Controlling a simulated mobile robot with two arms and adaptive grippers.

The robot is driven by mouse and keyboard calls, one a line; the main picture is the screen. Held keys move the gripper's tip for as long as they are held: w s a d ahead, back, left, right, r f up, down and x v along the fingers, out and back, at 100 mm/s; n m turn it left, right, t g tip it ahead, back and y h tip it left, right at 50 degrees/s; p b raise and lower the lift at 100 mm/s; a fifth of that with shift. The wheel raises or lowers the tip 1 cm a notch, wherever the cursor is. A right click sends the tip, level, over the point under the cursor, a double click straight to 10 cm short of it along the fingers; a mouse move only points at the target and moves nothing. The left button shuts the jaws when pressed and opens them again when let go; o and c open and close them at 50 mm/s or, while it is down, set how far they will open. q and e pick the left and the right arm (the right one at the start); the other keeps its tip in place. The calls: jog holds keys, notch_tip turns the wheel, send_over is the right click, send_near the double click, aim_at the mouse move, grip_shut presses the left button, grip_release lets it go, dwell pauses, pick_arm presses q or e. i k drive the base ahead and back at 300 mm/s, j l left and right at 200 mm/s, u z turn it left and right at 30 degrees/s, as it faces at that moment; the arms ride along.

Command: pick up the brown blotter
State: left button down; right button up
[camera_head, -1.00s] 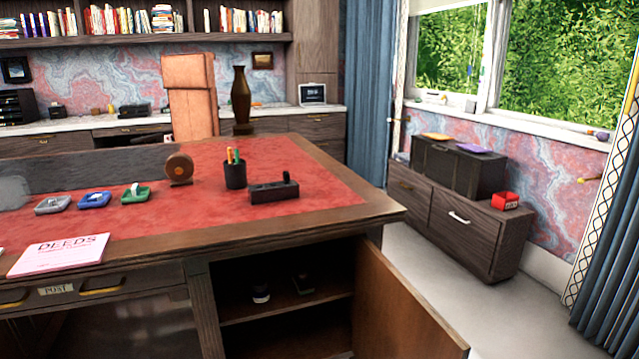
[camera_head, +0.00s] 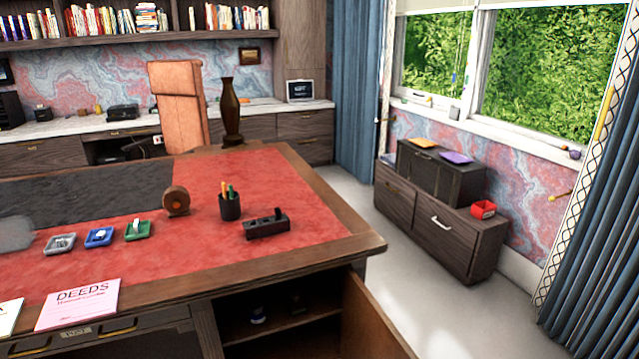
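Two brown things on the red desk top (camera_head: 285,180) could be the blotter, and I cannot tell for sure which is. One is a round, upright brown piece with a lighter centre (camera_head: 176,201), left of the pen cup. The other is a dark brown block with a small knob on top (camera_head: 267,224), right of the pen cup and near the desk's right side. Both stand free on the red surface.
A dark pen cup (camera_head: 230,206) stands between the two brown things. Grey, blue (camera_head: 99,237) and green small trays lie to the left. A tall vase (camera_head: 230,112) stands at the far edge. A cabinet door (camera_head: 375,320) hangs open below the desk front. Floor is clear at right.

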aim_at(294, 300)
jog(key=l+u, duration=0.15)
jog(key=u, duration=0.35)
jog(key=l+u, duration=0.3)
jog(key=l, duration=0.6)
jog(key=l+u, duration=0.35)
jog(key=l, duration=0.55)
jog(key=l+u, duration=0.1)
jog(key=l, duration=0.75)
jog(key=k+l+u, duration=0.15)
jog(key=l, duration=0.7)
jog(key=l+u, duration=0.25)
jog(key=l, duration=0.2)
jog(key=i+j, duration=0.1)
jog(key=j, duration=0.25)
jog(key=i+j+z, duration=0.1)
jog(key=j, duration=0.2)
jog(key=i+j, duration=0.1)
jog(key=j, duration=0.25)
